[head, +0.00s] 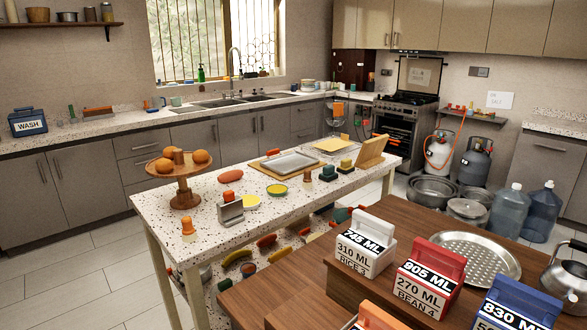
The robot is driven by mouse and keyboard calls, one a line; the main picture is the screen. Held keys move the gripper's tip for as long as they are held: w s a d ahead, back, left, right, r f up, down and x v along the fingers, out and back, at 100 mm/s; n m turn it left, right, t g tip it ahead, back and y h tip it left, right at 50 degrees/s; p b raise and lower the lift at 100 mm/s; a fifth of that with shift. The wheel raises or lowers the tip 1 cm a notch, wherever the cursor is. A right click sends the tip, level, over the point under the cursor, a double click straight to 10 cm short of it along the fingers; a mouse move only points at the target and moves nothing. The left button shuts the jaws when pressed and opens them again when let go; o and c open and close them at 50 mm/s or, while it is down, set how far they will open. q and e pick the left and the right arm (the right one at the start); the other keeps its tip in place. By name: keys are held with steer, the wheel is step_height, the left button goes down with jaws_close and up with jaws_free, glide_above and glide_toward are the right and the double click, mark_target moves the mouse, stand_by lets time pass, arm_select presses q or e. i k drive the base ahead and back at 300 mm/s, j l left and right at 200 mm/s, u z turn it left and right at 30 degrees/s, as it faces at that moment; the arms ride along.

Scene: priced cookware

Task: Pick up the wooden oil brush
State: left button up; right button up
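I cannot tell for certain which thing is the wooden oil brush. On the speckled island table (215,260), a small upright orange-tan piece with a knob top (188,229) stands near the front left corner. A small brown upright piece (308,176) stands near the table's middle. Both are too small to make out bristles. Neither of my grippers shows in the head view, and nothing is seen being held.
The island also bears a wooden cake stand (186,199) with oranges, a grey metal holder (231,211), a yellow-green dish (277,190) and a metal tray (290,163). A brown wooden table (270,291) with labelled boxes (364,244) fills the lower right. Tiled floor (75,270) is clear at left.

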mark_target(307, 182)
steer(key=i+j+u, duration=0.25)
steer(key=j, duration=0.15)
steer(key=i+j+u, duration=0.1)
steer(key=j+u, duration=0.15)
steer(key=j, duration=0.15)
steer(key=i+j+u, duration=0.85)
steer(key=i, duration=0.3)
steer(key=i+j+u, duration=0.3)
steer(key=i, duration=0.2)
steer(key=l, duration=0.1)
